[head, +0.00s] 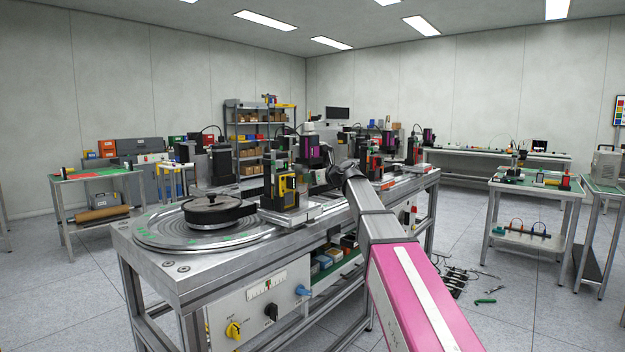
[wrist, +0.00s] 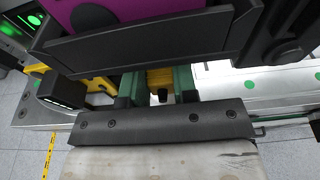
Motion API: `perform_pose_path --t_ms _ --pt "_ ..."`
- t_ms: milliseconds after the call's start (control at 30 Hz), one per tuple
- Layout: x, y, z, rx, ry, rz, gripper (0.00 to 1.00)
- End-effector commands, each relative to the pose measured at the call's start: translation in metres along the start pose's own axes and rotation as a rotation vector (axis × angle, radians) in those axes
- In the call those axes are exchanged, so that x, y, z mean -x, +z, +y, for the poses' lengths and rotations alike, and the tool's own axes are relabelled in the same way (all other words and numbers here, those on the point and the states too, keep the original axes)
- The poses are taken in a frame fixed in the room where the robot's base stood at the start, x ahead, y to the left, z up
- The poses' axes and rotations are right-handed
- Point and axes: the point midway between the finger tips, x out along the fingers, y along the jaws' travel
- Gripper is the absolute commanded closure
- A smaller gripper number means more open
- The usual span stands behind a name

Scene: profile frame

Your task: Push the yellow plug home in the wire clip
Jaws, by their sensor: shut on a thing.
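In the wrist view, my gripper (wrist: 158,84) shows as two green fingers in front of a dark bolted bar. The fingers are shut on a yellow piece, which I take to be the yellow plug (wrist: 160,76). A small dark knob shows on or just in front of it. The far end of the plug passes under a black and magenta module (wrist: 140,38). I cannot make out the wire clip, nor how deep the plug sits. In the head view, my arm reaches over the bench to near the magenta module (head: 311,150); its fingers and the plug are hidden there.
The metal bench (head: 180,262) carries a round turntable (head: 160,232) with a black lidded pot (head: 218,211) at its left end. A black and yellow module (head: 284,188) stands close to my arm. Several more modules crowd the bench behind.

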Motion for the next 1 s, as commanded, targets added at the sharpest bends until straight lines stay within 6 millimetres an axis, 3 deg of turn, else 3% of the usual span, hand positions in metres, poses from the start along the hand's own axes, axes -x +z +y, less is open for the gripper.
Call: perform_pose_path --t_ms 333,367,400,433,467,633,700,1000 --pt "-0.0021 0.0005 -0.0001 0.000 0.000 0.000 0.95" --pt "-0.0021 0.0005 -0.0001 0.000 0.000 0.000 0.70" --pt "-0.0020 0.0005 -0.0001 0.000 0.000 0.000 0.57" --pt "-0.0020 0.0005 -0.0001 0.000 0.000 0.000 0.47" --pt "-0.0020 0.0005 -0.0001 0.000 0.000 0.000 0.44" --pt "-0.0019 0.0005 -0.0001 0.000 0.000 0.000 0.44" --pt "-0.0019 0.0004 -0.0001 0.000 0.000 0.000 0.49" --pt "-0.0013 0.0002 -0.0001 0.000 0.000 0.000 0.49"
